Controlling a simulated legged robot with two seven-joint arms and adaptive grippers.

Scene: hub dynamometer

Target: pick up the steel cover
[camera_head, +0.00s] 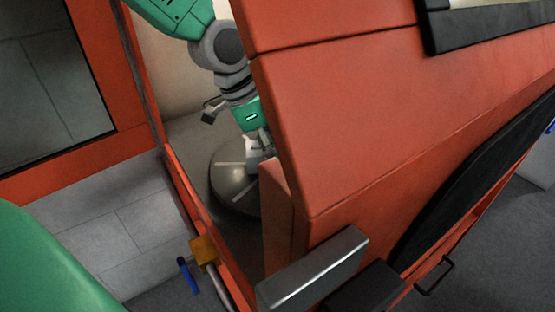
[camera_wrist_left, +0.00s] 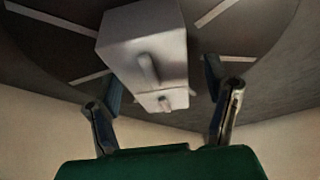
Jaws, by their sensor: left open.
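The steel cover (camera_head: 228,182) is a round dark grey disc with pale radial lines, inside the orange enclosure in the head view. A pale block (camera_head: 253,158) stands out from its face. My left gripper (camera_head: 262,143) is at this block; the orange panel hides part of the disc and block. In the left wrist view the cover (camera_wrist_left: 52,48) fills the top, and the block (camera_wrist_left: 145,45) lies between the fingers of my open left gripper (camera_wrist_left: 165,88). Gaps show beside the block, and I cannot tell whether either finger touches it. My right gripper is not in view.
A large orange panel (camera_head: 340,105) stands close on the right of my left arm. An orange frame edge (camera_head: 190,205) with a yellow block (camera_head: 204,250) and a blue handle (camera_head: 187,274) is on the left. A metal bar (camera_head: 312,275) sits at the panel's lower corner.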

